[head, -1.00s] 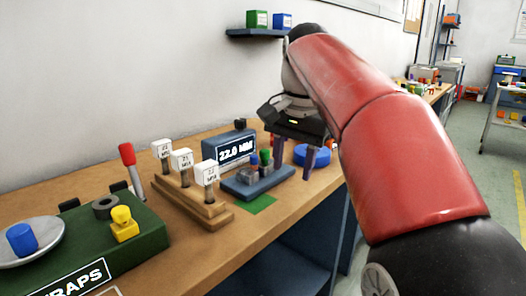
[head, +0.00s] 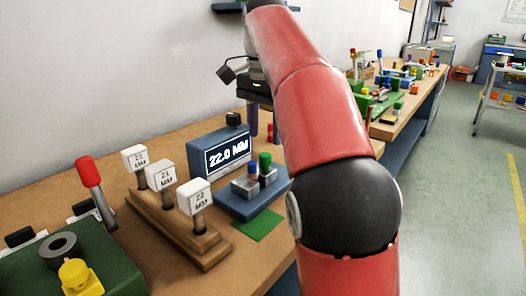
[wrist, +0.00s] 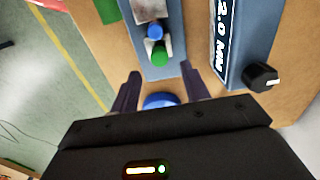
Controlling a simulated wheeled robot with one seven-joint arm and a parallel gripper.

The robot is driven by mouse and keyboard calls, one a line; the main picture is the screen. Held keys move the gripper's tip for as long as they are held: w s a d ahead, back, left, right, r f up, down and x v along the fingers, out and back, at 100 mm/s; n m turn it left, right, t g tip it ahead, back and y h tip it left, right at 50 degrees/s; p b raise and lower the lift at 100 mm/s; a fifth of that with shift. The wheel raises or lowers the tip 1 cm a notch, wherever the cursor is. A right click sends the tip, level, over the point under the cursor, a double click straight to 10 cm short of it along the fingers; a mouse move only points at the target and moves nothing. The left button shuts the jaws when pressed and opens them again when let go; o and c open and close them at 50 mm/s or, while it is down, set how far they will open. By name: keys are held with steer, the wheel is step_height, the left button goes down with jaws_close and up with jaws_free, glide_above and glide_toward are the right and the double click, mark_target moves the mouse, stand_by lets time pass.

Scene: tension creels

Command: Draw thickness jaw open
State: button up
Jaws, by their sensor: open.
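The thickness gauge is a blue base (head: 238,205) with metal jaw blocks (head: 244,187) carrying a blue knob (head: 252,169) and a green knob (head: 265,161). The knobs stand close together. A display box (head: 221,153) behind it reads 22.0 MM. My gripper (wrist: 161,84) is open and empty, pointing down. In the wrist view the green knob (wrist: 160,56) lies just ahead of the fingertips and the blue knob (wrist: 155,31) is farther off. Neither is between the fingers. In the head view my arm hides much of the gripper.
A wooden stand (head: 180,226) holds white tags marked in MM, left of the gauge. A green tray (head: 105,268) with a yellow knob and a red-handled lever (head: 93,183) is at front left. A blue round thing (wrist: 160,101) lies below my fingers. A green patch (head: 258,223) is by the gauge.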

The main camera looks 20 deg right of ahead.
mark_target(265, 154)
step_height(265, 154, down, 6)
steer(key=shift+s+f+b, duration=0.1)
steer(key=shift+f+b, duration=0.15)
steer(key=shift+b, duration=0.3)
steer(key=c, duration=0.7)
